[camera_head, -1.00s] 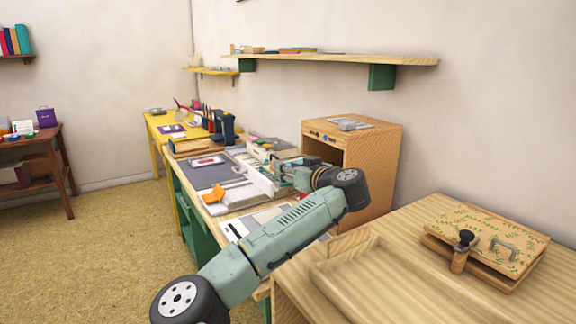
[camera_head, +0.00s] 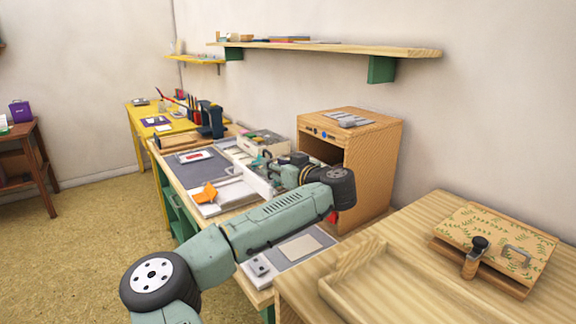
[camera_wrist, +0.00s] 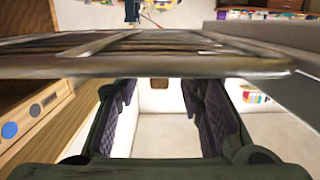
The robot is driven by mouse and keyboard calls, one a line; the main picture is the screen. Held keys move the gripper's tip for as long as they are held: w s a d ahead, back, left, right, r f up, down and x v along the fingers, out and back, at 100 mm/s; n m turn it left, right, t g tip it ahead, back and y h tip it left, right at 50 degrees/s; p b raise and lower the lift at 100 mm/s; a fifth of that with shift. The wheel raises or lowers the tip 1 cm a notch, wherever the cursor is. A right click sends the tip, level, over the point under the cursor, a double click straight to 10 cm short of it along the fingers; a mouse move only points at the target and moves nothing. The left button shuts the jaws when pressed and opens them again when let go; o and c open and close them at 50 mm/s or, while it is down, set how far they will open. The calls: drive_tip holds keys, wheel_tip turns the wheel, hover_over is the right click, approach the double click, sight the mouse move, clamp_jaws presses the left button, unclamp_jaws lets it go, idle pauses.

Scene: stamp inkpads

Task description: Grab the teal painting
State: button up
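I cannot make out a teal painting in either view. My gripper (camera_head: 263,163) is over the workbench beside the white box, left of the wooden cabinet, and is partly hidden by my own wrist. In the wrist view my gripper (camera_wrist: 160,92) shows two dark padded fingers spread apart. Nothing is held between them. A white box-like interior (camera_wrist: 165,137) shows below and beyond the fingers. A slatted metal rack (camera_wrist: 150,66) crosses the wrist view close to the camera and hides much behind it.
The wooden cabinet (camera_head: 372,165) with round buttons stands close right of my gripper. The workbench holds a grey mat (camera_head: 203,168), an orange piece (camera_head: 205,193) and a white box (camera_head: 262,184). A wooden table (camera_head: 420,262) with a patterned press (camera_head: 500,240) is at front right.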

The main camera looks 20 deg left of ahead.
clamp_jaws()
idle(0.4)
